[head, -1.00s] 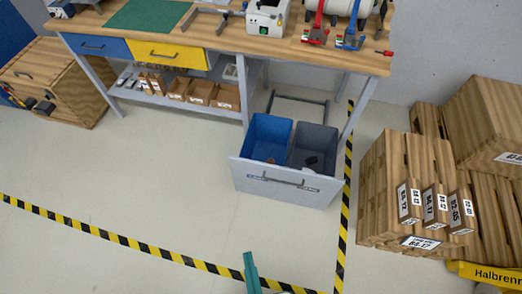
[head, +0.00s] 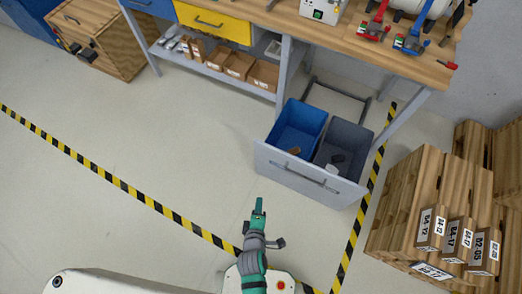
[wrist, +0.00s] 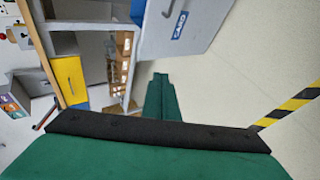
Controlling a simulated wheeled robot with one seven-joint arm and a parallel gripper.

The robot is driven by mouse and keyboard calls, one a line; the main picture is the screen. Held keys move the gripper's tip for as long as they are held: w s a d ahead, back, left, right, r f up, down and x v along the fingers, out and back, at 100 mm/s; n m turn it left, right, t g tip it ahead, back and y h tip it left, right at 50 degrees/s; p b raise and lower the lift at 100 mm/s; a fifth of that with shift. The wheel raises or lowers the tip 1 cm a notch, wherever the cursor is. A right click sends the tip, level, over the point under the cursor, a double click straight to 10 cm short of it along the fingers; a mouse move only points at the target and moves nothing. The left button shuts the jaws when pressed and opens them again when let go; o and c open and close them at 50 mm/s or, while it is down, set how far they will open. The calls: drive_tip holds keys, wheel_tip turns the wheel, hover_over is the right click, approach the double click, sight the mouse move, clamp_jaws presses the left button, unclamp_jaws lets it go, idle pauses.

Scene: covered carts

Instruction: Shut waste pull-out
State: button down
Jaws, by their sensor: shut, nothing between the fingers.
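The waste pull-out (head: 308,178) stands out from under the right end of the workbench. Its grey front panel has a dark bar handle (head: 299,175). Behind the panel sit a blue bin (head: 297,128) and a grey bin (head: 345,145), each with something small inside. My gripper (head: 259,205) is shut and empty, in front of the panel and to the left of its handle, apart from it. In the wrist view the shut green fingers (wrist: 160,85) point toward the floor, and part of the panel (wrist: 178,25) shows at the top, tilted by the camera.
The workbench (head: 350,45) has a yellow drawer (head: 212,22) and a lower shelf of cardboard boxes (head: 240,66). Stacked wooden crates (head: 415,200) stand on the right. Black-and-yellow tape (head: 130,190) marks the floor. Clear floor lies left of the pull-out.

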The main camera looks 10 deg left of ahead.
drive_tip(key=w+a+f+n+g+h, duration=0.1)
drive_tip(key=w+a+f+n, duration=0.2)
drive_tip(key=w+f+n, duration=0.35)
drive_tip(key=n+h, duration=0.3)
drive_tip(key=n, duration=0.5)
approach(265, 147)
wheel_tip(265, 147, down, 3)
drive_tip(key=w, duration=0.2)
drive_tip(key=shift+w+d+f+g, duration=0.15)
drive_tip(key=shift+w+d, duration=0.15)
drive_tip(key=shift+w, duration=0.3)
drive_tip(key=shift+w+d+f+g, duration=0.15)
drive_tip(key=shift+w+d, duration=0.1)
drive_tip(key=shift+w, duration=0.3)
drive_tip(key=shift+d, duration=0.1)
